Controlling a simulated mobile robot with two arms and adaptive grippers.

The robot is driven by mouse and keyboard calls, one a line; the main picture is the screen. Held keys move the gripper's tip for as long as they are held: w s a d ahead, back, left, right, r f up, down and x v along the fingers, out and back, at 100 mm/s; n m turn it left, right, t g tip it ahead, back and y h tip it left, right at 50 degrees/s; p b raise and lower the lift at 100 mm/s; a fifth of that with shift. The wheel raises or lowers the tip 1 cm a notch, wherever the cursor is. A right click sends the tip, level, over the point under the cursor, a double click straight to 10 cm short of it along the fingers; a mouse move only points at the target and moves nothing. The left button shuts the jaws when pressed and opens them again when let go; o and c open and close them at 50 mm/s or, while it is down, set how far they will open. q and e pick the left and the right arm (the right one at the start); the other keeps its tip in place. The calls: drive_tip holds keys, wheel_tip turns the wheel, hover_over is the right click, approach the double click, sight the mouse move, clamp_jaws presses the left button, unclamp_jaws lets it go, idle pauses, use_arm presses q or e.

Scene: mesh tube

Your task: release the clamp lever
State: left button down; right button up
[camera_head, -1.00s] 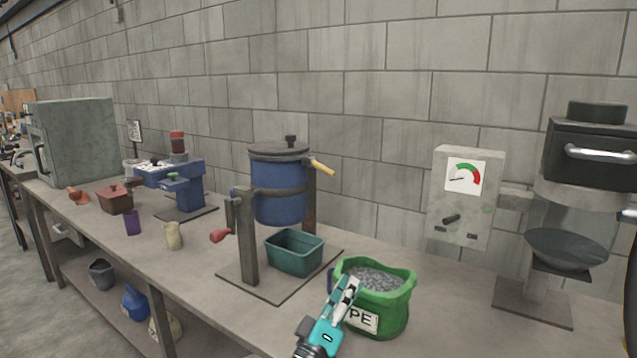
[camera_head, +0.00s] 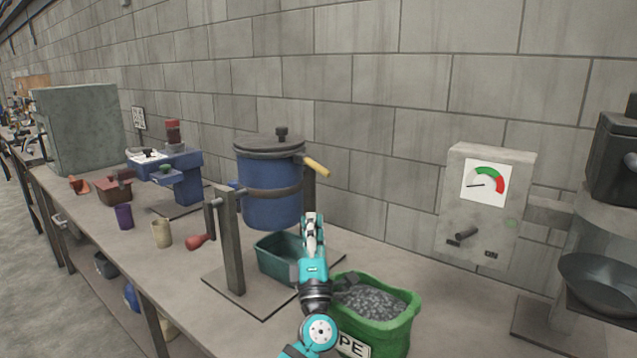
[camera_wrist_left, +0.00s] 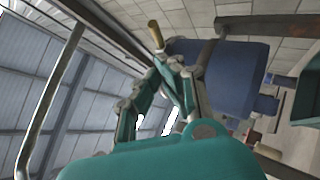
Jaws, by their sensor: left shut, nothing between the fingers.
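A blue drum (camera_head: 270,195) with a grey lid hangs in a metal stand on the bench. A lever with a yellow handle (camera_head: 316,166) sticks out at its upper right, and a red-handled crank (camera_head: 200,242) is at the left post. I cannot tell for sure which is the clamp lever. My left gripper (camera_head: 312,218) is shut and empty, pointing up in front of the drum's right side, below the yellow handle. In the left wrist view the yellow handle (camera_wrist_left: 155,35) shows just beyond the fingertips (camera_wrist_left: 170,62), beside the blue drum (camera_wrist_left: 230,72). My right gripper is not in view.
A teal bin (camera_head: 276,262) stands under the drum, partly behind my left arm. A green sack of gravel (camera_head: 395,322) is close to the right of the arm. A gauge box (camera_head: 485,205) stands further right. Cups (camera_head: 161,234) stand on the bench to the left.

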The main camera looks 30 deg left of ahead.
use_arm(q)
drive_tip(key=p, duration=0.2)
approach(311, 163)
drive_tip(key=a+x, duration=0.1)
drive_tip(key=x, duration=0.3)
drive_tip(key=shift+w, duration=0.25)
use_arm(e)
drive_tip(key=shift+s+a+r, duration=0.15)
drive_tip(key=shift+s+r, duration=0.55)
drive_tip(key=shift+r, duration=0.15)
use_arm(q)
drive_tip(key=n+g+p, duration=0.1)
drive_tip(key=p, duration=0.1)
drive_tip(key=r+n+g+p, duration=0.1)
drive_tip(key=p, duration=0.1)
drive_tip(key=r+n+g+p, duration=0.1)
drive_tip(key=p, duration=0.2)
drive_tip(key=shift+w+d+n+g+y, duration=0.25)
drive_tip(key=shift+d+n+g+y, duration=0.05)
drive_tip(key=shift+d+y, duration=0.1)
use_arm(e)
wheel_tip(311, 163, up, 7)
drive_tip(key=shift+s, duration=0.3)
use_arm(q)
drive_tip(key=shift+d+f, duration=0.1)
drive_tip(key=shift+f, duration=0.05)
